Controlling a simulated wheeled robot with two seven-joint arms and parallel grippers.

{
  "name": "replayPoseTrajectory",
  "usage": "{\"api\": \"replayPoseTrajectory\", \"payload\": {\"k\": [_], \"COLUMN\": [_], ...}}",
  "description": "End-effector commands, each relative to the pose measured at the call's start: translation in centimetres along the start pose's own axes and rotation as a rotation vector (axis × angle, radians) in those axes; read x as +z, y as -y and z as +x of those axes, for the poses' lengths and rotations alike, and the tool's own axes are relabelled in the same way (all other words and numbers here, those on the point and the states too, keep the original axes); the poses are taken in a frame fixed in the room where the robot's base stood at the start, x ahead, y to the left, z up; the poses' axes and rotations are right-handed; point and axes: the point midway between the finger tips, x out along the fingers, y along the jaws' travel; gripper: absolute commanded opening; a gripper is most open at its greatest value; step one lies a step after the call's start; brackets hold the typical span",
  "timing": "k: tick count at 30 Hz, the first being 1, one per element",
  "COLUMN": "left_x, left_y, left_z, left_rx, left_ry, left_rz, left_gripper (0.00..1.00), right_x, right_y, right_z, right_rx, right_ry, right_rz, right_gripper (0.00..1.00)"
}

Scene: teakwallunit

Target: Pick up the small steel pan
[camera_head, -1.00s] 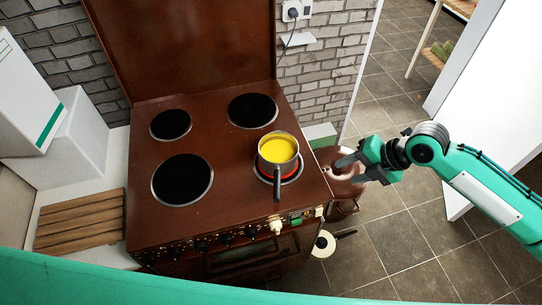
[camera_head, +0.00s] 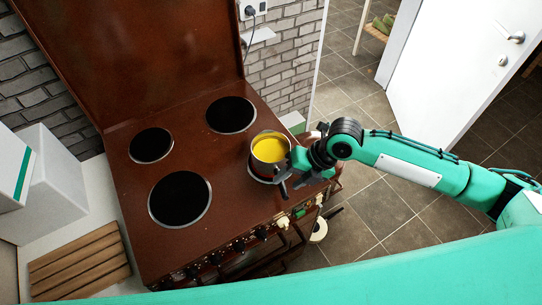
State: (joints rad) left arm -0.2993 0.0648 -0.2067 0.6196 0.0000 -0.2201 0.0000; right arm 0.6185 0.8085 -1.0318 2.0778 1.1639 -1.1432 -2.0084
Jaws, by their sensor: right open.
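The small steel pan (camera_head: 256,158) stands upright on the front right hotplate of the brown stove (camera_head: 225,185). It holds something yellow. My right gripper (camera_head: 284,180) is open at the pan's near right side, above the stove's front right part. Its fingers are by the place of the pan's handle. The gripper hides most of the handle and part of the hotplate, so I cannot tell whether the fingers touch it. My left gripper is not in view.
Several dark hotplates, such as the front left one (camera_head: 180,199), are bare. The raised lid (camera_head: 130,60) stands behind. A slatted wooden board (camera_head: 78,262) and white boxes (camera_head: 45,185) lie left.

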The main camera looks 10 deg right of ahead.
Motion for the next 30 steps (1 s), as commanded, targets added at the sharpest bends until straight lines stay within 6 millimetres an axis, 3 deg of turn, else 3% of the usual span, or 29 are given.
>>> {"api": "replayPoseTrajectory", "payload": {"k": [9, 17, 25, 30], "left_x": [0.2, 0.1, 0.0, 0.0], "left_y": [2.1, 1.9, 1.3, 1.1], "left_z": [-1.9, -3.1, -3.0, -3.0], "left_rx": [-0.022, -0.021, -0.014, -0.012], "left_ry": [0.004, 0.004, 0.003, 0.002], "left_rz": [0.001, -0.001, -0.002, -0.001], "left_gripper": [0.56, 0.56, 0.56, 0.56], "right_x": [-0.1, 0.1, 0.1, 0.1], "right_y": [-0.2, 0.0, 0.2, 0.2], "right_z": [2.4, 5.7, 6.0, 6.0], "right_rx": [0.0, 0.0, 0.0, 0.0], "right_ry": [-0.004, 0.0, 0.001, 0.001], "right_rz": [0.003, 0.001, -0.001, -0.001], "right_gripper": [0.46, 0.46, 0.46, 0.13]}}
